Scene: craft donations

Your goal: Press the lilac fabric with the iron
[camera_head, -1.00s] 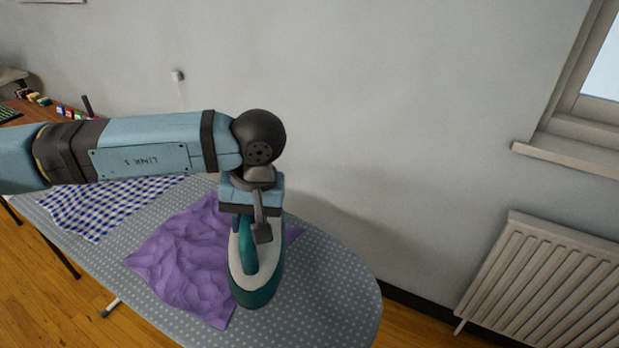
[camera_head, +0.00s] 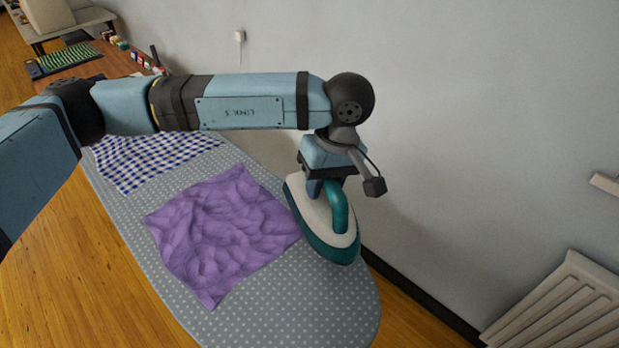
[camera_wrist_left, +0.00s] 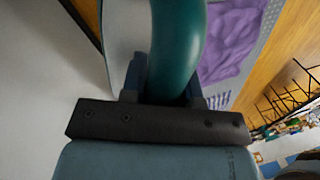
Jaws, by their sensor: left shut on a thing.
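The lilac fabric (camera_head: 220,235) lies wrinkled on the grey dotted ironing board (camera_head: 300,312). The teal and white iron (camera_head: 326,222) is at the board's right edge, beside the fabric's right side. My left gripper (camera_head: 325,184) is shut on the iron's handle from above. I cannot tell whether the iron's sole touches the board. In the left wrist view the teal handle (camera_wrist_left: 177,50) sits between the fingers, and the lilac fabric (camera_wrist_left: 228,40) shows to its right. My right gripper is in neither view.
A blue checked cloth (camera_head: 150,158) lies on the board's far left end. A wall rises close behind the board, with a radiator (camera_head: 560,310) at the lower right. A wooden table (camera_head: 85,68) with small items stands at the back left. The board's front right is bare.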

